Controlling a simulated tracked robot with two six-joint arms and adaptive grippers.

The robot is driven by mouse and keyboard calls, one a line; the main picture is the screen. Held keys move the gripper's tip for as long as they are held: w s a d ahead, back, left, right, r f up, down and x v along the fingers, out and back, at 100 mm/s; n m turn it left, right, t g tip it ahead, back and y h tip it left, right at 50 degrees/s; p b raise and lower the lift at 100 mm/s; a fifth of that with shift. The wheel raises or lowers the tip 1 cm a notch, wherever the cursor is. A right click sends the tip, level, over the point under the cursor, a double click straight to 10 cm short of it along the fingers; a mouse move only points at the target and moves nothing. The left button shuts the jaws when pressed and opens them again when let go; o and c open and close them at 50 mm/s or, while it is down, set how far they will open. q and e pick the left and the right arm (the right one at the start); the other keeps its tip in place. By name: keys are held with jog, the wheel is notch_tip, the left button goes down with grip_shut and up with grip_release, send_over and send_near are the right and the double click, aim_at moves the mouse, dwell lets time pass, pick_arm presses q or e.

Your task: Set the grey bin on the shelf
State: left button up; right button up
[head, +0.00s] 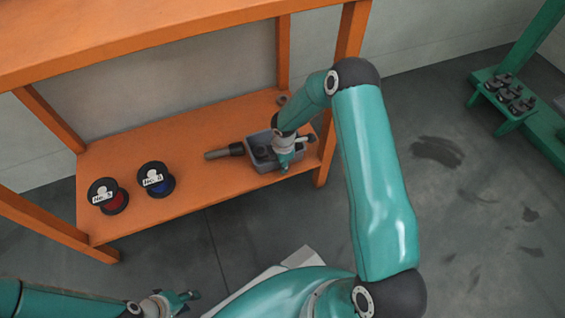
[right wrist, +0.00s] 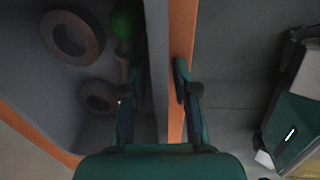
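The grey bin (head: 256,141) sits on the lower orange shelf board (head: 190,190), near its right end. It holds dark parts; in the right wrist view the bin's interior (right wrist: 85,75) shows two ring-shaped parts and a green round thing. My right gripper (head: 284,165) is at the bin's near side. In the right wrist view my right gripper (right wrist: 157,85) has its fingers apart, one on each side of the bin's wall, with gaps visible. My left gripper (head: 182,301) is low at the left, away from the bin; its finger opening is unclear.
A red spool (head: 108,196) and a blue spool (head: 155,179) stand on the board's left half. A grey-brown handled tool (head: 224,152) lies left of the bin, and a small ring (head: 283,100) behind it. An orange post (head: 345,70) rises at the right.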

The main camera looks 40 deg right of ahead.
notch_tip(320, 180, up, 11)
jog(key=p, duration=0.6)
jog(key=s+a+f+m+y, duration=0.2)
jog(key=s+a+m, duration=0.6)
jog(key=s+a, duration=0.2)
jog(key=s+a+f+m+y, duration=0.2)
jog(key=s+a+m, duration=0.7)
jog(key=s+a, duration=0.1)
jog(key=shift+s+f, duration=0.15)
jog(key=shift+f, duration=0.1)
jog(key=shift+a, duration=0.1)
notch_tip(320, 180, up, 35)
jog(key=p, duration=3.4)
jog(key=shift+p, duration=0.35)
